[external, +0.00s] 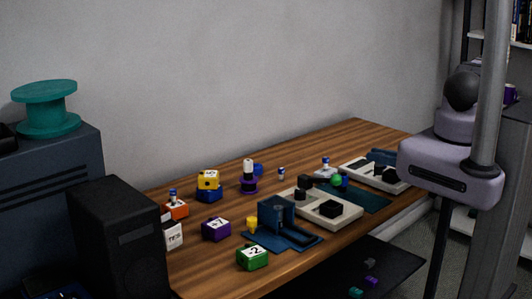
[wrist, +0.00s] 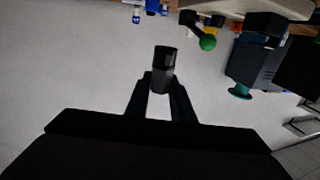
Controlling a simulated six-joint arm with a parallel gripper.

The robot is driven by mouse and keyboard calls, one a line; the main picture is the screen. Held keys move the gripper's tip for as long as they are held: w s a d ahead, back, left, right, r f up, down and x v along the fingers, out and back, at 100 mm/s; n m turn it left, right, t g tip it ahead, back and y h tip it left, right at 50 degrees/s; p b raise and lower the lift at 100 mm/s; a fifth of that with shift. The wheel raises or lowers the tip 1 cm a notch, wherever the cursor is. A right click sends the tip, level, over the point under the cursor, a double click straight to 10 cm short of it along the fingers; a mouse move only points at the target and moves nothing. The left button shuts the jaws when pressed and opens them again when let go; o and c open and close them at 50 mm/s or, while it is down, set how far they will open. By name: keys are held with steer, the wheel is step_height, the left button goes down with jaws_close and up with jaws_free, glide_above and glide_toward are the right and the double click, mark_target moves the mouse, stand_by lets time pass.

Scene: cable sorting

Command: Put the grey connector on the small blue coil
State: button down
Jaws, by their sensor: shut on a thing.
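My gripper (wrist: 161,82) shows in the wrist view, its two dark fingers shut on a dark grey cylindrical piece, likely the grey connector (wrist: 163,62). It is held clear of the table, with pale wall behind it. In the external view part of my arm is at the right, and I cannot make out the fingers or the held piece. A small round blue thing, likely the small blue coil (external: 258,169), lies on the table behind a stack of purple, black and white pieces. A blue thing also shows at the top of the wrist view; I cannot tell whether it is the same.
The wooden table (external: 190,268) holds numbered blocks, such as the green block (external: 252,258) and purple block (external: 216,229). A dark blue fixture (external: 277,214) and a pale tray (external: 309,207) with black parts stand near its middle. A teal spool (external: 46,108) sits on a cabinet.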

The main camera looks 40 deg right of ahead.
mark_target(378, 173)
step_height(378, 173, down, 5)
steer(key=b, duration=0.4)
steer(key=shift+f, duration=0.1)
step_height(378, 173, down, 4)
steer(key=b, duration=0.4)
steer(key=shift+f, duration=0.25)
steer(key=shift+f+b, duration=0.15)
steer(key=shift+b, duration=0.15)
steer(key=c, duration=1.5)
jaws_free()
steer(key=shift+c, duration=0.2)
steer(key=shift+d, duration=0.1)
